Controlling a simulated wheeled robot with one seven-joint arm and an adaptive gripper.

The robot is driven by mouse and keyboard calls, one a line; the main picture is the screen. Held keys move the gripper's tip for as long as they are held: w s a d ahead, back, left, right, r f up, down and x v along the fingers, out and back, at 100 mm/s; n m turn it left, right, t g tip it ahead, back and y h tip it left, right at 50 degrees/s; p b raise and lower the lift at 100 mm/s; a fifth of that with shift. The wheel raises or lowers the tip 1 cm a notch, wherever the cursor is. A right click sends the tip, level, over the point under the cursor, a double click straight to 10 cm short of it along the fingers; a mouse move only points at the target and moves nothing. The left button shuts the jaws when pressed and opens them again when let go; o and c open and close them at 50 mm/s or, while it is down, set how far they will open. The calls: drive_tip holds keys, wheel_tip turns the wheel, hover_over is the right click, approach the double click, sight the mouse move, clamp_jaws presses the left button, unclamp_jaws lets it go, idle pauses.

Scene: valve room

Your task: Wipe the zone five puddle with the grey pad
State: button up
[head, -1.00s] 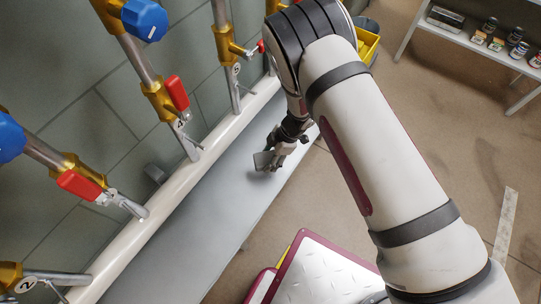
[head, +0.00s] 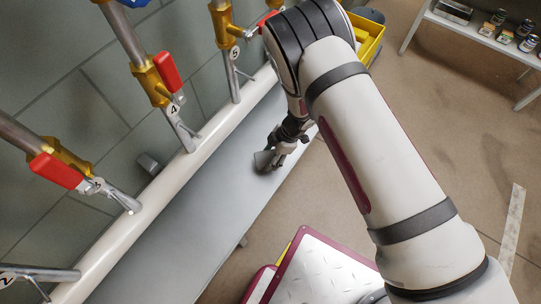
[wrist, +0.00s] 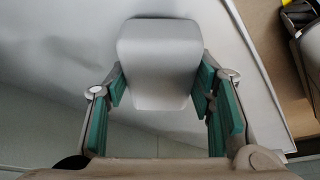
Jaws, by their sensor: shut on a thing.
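My gripper (head: 281,150) is low over the long grey bench or tray (head: 190,205) along the wall, below and right of the valve tagged 5 (head: 234,54). It is shut on the grey pad (head: 263,159). In the wrist view the pad (wrist: 160,62) is a pale, rounded block between the teal-lined fingers of the gripper (wrist: 158,86). The pad is close to the grey surface; I cannot tell if it touches. A faint darker patch shows left of the pad in the wrist view, but I cannot make out a clear puddle edge.
Pipes with red-handled valves (head: 168,72) stand along the tiled wall at the left. A white pipe (head: 160,187) runs along the back edge of the bench. A yellow bin (head: 368,45) and a shelf with cans (head: 490,35) are beyond. Brown floor lies open at the right.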

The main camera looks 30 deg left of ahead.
sight(266, 158)
drive_tip(key=shift+f+b, duration=0.6)
drive_tip(key=shift+f, duration=0.45)
idle(0.4)
drive_tip(key=shift+s+d+r+p, duration=0.1)
drive_tip(key=shift+d+p, duration=0.5)
drive_tip(key=shift+d, duration=1.45)
drive_tip(key=c, duration=0.4)
drive_tip(key=shift+d+f, duration=0.3)
drive_tip(key=shift+f, duration=0.05)
clamp_jaws()
drive_tip(key=shift+a+r, duration=0.1)
drive_tip(key=shift+a, duration=1.65)
drive_tip(key=shift+a+r, duration=0.1)
drive_tip(key=shift+a, duration=0.4)
drive_tip(key=shift+a+r+p, duration=0.1)
drive_tip(key=shift+r+p, duration=2.1)
drive_tip(key=shift+r, duration=0.9)
